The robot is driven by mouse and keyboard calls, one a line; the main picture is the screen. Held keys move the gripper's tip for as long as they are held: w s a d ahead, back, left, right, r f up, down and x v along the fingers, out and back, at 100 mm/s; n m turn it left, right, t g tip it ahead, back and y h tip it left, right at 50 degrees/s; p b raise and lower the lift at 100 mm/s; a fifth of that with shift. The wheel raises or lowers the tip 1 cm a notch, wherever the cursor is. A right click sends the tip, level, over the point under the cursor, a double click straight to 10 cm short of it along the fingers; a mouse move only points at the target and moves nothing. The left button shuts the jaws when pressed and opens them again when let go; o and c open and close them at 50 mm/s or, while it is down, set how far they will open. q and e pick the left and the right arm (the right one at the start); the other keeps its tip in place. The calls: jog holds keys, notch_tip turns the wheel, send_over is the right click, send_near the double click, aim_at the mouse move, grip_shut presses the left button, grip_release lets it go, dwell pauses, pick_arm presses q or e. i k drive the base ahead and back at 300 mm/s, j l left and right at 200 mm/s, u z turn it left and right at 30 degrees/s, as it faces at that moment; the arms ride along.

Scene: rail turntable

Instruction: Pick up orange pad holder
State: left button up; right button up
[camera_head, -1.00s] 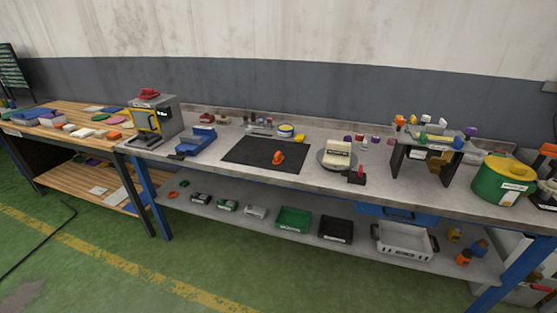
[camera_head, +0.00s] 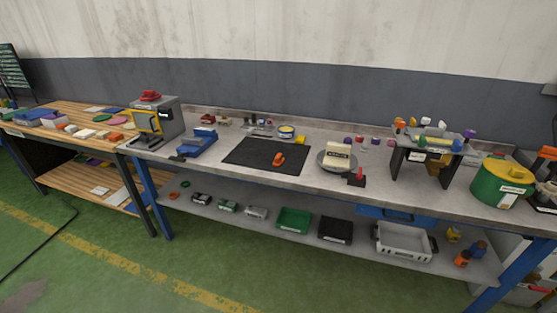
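An orange object (camera_head: 279,159), which looks like the orange pad holder, lies on the black mat (camera_head: 246,157) in the middle of the grey bench. It is small in the view, so its exact shape is hard to tell. Neither of my grippers is in view.
Around the mat on the grey bench (camera_head: 300,190) stand a blue tool (camera_head: 197,144), a grey machine (camera_head: 166,117), a round turntable with a cream block (camera_head: 338,154), a grey rack (camera_head: 397,164) and a green-yellow container (camera_head: 502,182). The green floor in front looks clear.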

aim_at(278, 161)
jog(key=i+j+z, duration=0.3)
jog(key=j+z, duration=0.35)
jog(key=i+j+z, duration=0.1)
jog(key=j+z, duration=0.2)
jog(key=j, duration=0.1)
